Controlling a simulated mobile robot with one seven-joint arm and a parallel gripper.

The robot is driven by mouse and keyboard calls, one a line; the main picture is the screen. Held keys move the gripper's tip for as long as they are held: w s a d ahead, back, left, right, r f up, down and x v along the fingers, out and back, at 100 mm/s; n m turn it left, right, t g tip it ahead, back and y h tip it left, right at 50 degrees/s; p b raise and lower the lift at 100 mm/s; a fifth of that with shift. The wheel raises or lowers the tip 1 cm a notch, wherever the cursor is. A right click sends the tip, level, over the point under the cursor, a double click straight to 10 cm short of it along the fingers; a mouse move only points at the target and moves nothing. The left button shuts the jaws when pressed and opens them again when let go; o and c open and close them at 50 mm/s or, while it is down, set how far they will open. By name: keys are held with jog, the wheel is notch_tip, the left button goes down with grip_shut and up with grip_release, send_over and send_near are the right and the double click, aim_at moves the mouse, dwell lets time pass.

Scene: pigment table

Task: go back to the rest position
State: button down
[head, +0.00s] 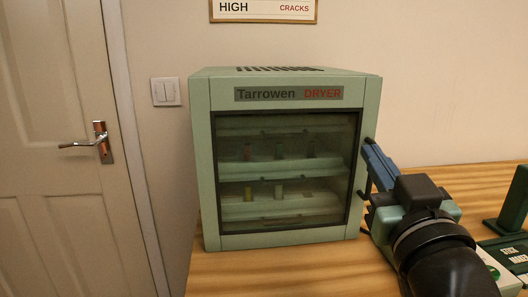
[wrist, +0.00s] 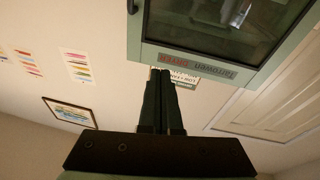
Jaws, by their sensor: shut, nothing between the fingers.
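My gripper (head: 368,142) is at the right of the dryer's front, close to the black door handle (head: 366,188). I cannot tell whether it touches the dryer. In the wrist view its two fingers (wrist: 161,72) are together with nothing between them. The pale green dryer (head: 200,150) stands on the wooden table, its glass door (head: 285,172) apparently closed. Through the glass I see two shelves with several small vials. The wrist view shows the dryer (wrist: 225,60) upside down at the upper right.
The wooden table (head: 300,272) is bare in front of the dryer. At the right are a dark green stand (head: 510,205) and a panel with a green button (head: 493,271). A white door (head: 50,200) is at the left. A framed sign (head: 262,10) hangs above the dryer.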

jog(key=s+a+r+t, duration=0.7)
jog(key=s+a+r, duration=0.7)
jog(key=a+r, duration=0.3)
notch_tip(320, 180, up, 22)
jog(key=w+d+p, duration=0.1)
jog(key=p, duration=2.2)
jog(key=shift+m, duration=0.4)
jog(key=c, duration=1.6)
grip_release()
